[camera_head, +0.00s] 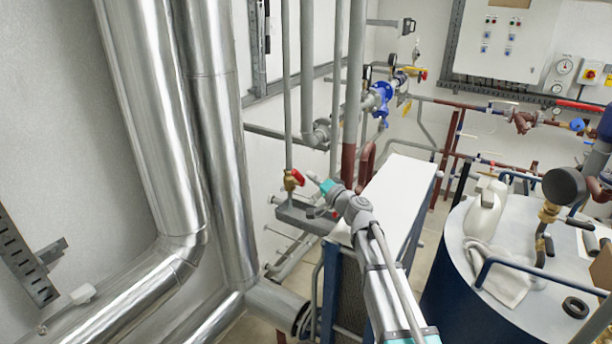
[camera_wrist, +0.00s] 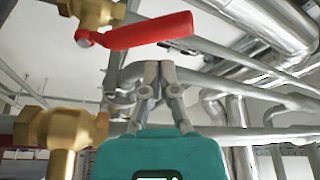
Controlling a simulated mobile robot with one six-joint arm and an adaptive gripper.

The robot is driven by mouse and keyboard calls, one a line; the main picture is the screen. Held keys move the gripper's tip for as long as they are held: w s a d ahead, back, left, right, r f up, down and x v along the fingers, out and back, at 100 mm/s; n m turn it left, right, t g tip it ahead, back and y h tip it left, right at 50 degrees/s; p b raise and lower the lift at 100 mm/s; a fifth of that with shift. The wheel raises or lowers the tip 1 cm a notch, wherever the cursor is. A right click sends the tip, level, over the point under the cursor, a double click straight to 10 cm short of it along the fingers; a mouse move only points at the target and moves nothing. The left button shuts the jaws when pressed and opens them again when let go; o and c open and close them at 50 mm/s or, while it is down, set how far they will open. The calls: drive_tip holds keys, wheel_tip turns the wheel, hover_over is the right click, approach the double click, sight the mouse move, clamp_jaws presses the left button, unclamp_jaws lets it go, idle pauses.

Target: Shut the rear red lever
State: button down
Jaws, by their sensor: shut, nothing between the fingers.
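A red lever (camera_head: 299,177) sits on a brass valve (camera_head: 291,183) on a thin vertical grey pipe, left of the white-topped unit. In the wrist view the red lever (camera_wrist: 150,31) spans the upper part, running right from its brass valve (camera_wrist: 92,10). It looks slightly tilted there. My gripper (camera_head: 312,176) is just right of the lever in the head view. In the wrist view my gripper (camera_wrist: 158,68) is shut and empty, its fingertips just below the lever in the picture. I cannot tell whether they touch it.
Another brass fitting (camera_wrist: 62,128) stands at the lower left of the wrist view. Large silver pipes (camera_head: 160,120) fill the left of the head view. The white-topped unit (camera_head: 395,190) lies beside my arm. A blue tank (camera_head: 450,290) stands to the right.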

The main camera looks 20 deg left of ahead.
drive_tip(key=b+v, duration=0.1)
drive_tip(key=v, duration=0.6)
drive_tip(key=shift+w+f, duration=0.15)
drive_tip(key=shift+w, duration=0.05)
drive_tip(key=c, duration=1.3)
unclamp_jaws()
drive_tip(key=shift+c, duration=0.2)
